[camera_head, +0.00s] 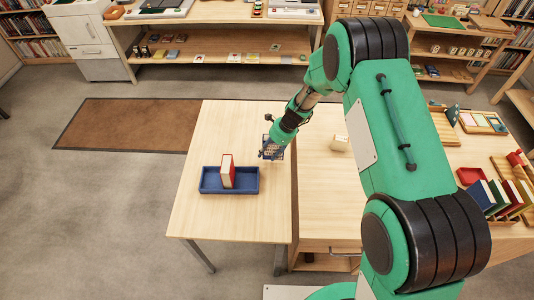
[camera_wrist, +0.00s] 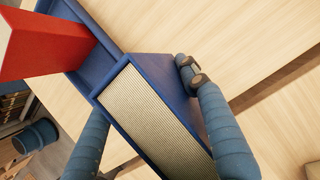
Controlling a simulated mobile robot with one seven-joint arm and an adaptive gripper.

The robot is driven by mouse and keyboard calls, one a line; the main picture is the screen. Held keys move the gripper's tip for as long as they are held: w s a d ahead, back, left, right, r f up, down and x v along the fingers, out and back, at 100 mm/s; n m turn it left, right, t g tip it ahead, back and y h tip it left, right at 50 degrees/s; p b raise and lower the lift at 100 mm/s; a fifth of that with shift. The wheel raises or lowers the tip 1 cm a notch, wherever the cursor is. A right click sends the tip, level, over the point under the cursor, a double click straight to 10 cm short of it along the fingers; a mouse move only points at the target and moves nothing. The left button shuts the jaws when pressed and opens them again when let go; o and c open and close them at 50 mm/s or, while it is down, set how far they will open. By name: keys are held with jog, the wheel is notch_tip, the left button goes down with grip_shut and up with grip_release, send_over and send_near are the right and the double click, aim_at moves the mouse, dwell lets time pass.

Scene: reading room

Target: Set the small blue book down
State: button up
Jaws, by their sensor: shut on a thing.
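The small blue book (camera_wrist: 155,115) is in my gripper in the wrist view, its pale page edges facing the camera and its blue cover along the sides. My gripper (camera_wrist: 150,125) has one finger on each side of it and is shut on it. In the head view my gripper (camera_head: 273,150) is over the light wood table, right of and beyond the blue tray (camera_head: 210,187); the book is mostly hidden there. A red book (camera_head: 228,172) stands upright in the tray. The tray also shows in the wrist view (camera_wrist: 88,68), behind the held book.
The light wood table (camera_head: 220,125) is bare around the tray. A small pale block (camera_head: 339,142) sits on the adjoining surface to the right. A brown mat (camera_head: 125,124) lies on the floor.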

aim_at(267, 153)
jog(key=shift+w+a+f, duration=0.1)
jog(key=shift+w+a, duration=0.1)
jog(key=shift+w, duration=0.35)
jog(key=shift+w+a, duration=0.2)
jog(key=shift+w, duration=0.35)
jog(key=shift+f, duration=1.75)
jog(key=shift+f, duration=0.1)
jog(key=o, duration=1.4)
jog(key=shift+c, duration=0.2)
jog(key=v, duration=1.2)
jog(key=shift+p, duration=0.3)
